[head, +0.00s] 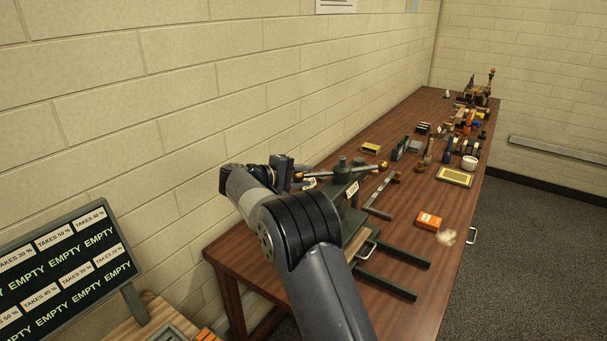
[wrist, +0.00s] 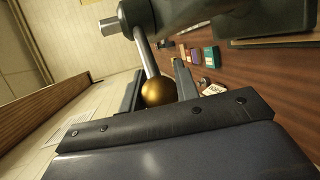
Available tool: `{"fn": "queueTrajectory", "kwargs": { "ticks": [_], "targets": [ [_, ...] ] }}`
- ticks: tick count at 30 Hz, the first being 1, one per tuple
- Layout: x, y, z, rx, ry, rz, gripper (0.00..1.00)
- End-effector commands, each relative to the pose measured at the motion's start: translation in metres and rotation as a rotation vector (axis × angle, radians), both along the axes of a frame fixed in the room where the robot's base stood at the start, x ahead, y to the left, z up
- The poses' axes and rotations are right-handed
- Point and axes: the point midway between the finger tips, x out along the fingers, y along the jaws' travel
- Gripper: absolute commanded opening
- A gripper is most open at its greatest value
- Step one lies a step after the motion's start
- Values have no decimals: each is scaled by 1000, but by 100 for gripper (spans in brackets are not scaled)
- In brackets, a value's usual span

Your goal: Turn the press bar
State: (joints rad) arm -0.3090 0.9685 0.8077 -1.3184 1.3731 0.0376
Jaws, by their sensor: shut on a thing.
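The press (head: 343,173) is a dark green-grey frame on the wooden table, partly hidden by my arm. My gripper (head: 293,174) is at the bar's left end in the head view. In the wrist view the press bar (wrist: 147,56) runs from the press's dark top down to a brass ball. The ball sits between my two dark fingers, and my gripper (wrist: 158,95) is shut on this end. The far ball is free.
The wooden table (head: 400,225) runs along the brick wall. An orange box (head: 428,221), a yellow-framed tray (head: 454,176), a white bowl (head: 469,162) and several small tools lie right of the press. Dark rails (head: 395,254) stick out in front of it. A sign board (head: 65,262) stands left.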

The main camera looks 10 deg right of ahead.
Motion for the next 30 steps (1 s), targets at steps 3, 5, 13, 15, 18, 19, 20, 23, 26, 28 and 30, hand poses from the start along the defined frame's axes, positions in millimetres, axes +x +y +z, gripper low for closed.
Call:
{"fn": "queueTrajectory", "kwargs": {
  "ticks": [3,5,13,15,18,19,20,23,26,28,30],
  "targets": [
    [1,0,1,0,-2,-10,0],
    [1,0,1,-1,-1,-11,0],
    [1,0,1,0,-2,-10,35],
    [1,0,0,0,-1,-10,40],
    [1,0,0,0,-1,-10,49],
    [1,0,0,0,0,-10,51],
    [1,0,0,0,0,-10,52],
    [1,0,0,0,0,-10,52],
    [1,1,0,0,0,-10,52],
    [0,3,0,0,-1,-9,52],
    [-3,9,2,1,-1,-8,52]
  ]
}}
